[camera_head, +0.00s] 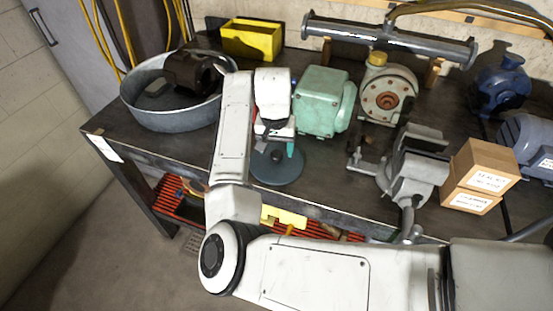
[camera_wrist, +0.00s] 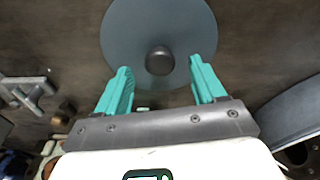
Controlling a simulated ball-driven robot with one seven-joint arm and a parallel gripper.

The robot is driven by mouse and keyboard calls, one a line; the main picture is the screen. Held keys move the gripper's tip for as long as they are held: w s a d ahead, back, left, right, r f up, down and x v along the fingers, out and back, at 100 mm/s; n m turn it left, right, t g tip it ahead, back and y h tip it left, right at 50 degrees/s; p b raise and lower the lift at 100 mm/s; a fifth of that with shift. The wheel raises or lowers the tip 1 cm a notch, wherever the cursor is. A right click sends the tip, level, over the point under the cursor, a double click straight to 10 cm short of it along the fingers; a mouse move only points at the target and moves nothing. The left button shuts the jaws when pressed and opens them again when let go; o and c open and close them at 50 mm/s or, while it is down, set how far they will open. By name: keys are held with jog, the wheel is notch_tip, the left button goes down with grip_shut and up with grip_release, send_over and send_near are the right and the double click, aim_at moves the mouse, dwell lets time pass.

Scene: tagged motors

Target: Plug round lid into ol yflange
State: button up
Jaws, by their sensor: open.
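The round lid, a flat blue-grey disc (camera_head: 281,172) with a dark knob at its centre, lies on the bench under my gripper (camera_head: 282,145). In the wrist view the lid (camera_wrist: 135,22) fills the top middle. My gripper (camera_wrist: 160,72) is open there, one teal finger on each side of the knob, with gaps on both sides. I cannot tell how far the fingertips are above the lid. A cream motor with a round flange face (camera_head: 388,97) and a rusty ring stands behind, to the right. I cannot read a tag naming it as the flange.
A green motor (camera_head: 322,101) stands close right of my gripper. A metal tub (camera_head: 160,115) with a dark motor is at left. A vise (camera_head: 415,170), cardboard boxes (camera_head: 481,170) and blue motors (camera_head: 500,88) fill the right. A yellow bin (camera_head: 251,40) is behind.

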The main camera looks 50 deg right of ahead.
jog(key=shift+d+f, duration=0.1)
jog(key=shift+f, duration=0.95)
jog(key=shift+c, duration=0.2)
jog(key=shift+w, duration=0.1)
jog(key=c, duration=1)
jog(key=shift+r, duration=0.1)
